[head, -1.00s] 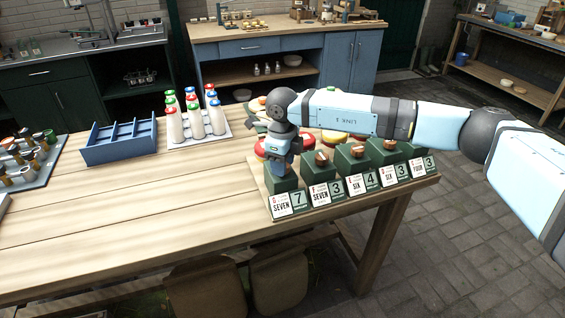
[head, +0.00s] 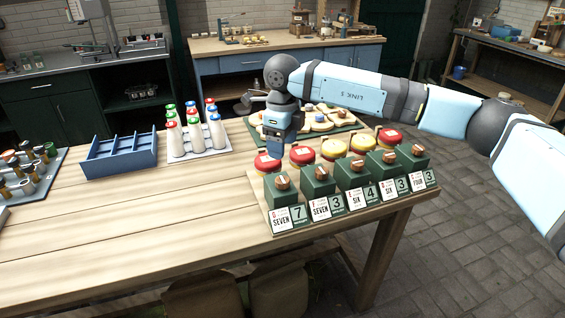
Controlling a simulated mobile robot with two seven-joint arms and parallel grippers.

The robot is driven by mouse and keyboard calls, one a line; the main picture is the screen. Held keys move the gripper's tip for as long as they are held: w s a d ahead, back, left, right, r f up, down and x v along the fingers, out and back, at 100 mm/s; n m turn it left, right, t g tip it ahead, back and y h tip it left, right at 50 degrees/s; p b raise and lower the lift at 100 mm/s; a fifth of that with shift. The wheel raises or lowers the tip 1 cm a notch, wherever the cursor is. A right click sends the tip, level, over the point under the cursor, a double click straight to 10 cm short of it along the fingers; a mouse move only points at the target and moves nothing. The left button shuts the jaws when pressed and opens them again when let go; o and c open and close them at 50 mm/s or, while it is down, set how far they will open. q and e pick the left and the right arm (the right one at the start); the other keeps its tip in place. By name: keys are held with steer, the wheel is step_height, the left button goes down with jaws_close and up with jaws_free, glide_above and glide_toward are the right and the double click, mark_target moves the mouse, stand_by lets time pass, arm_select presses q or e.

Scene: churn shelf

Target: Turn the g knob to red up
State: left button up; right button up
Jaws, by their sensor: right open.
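A row of green blocks with copper-brown knobs stands on a wooden stand at the table's right end, with number cards in front. The small letters on the cards are too small to read surely, so I cannot confirm which knob is g. The leftmost knob (head: 282,182) sits on the block behind the SEVEN 7 card (head: 288,218). Behind the knobs is a row of round red and yellow pieces; the leftmost is a red one (head: 266,162). My right gripper (head: 275,154) points down, open, above and behind the leftmost knob, apart from it. My left gripper is not in view.
A green tray (head: 352,121) with pale round pieces lies behind the stand. A blue divided box (head: 121,158) and a white tray of bottles (head: 222,146) stand further left. The table's front middle (head: 140,235) is clear.

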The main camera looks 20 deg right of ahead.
steer(key=shift+r, duration=1.75)
steer(key=shift+f, duration=0.1)
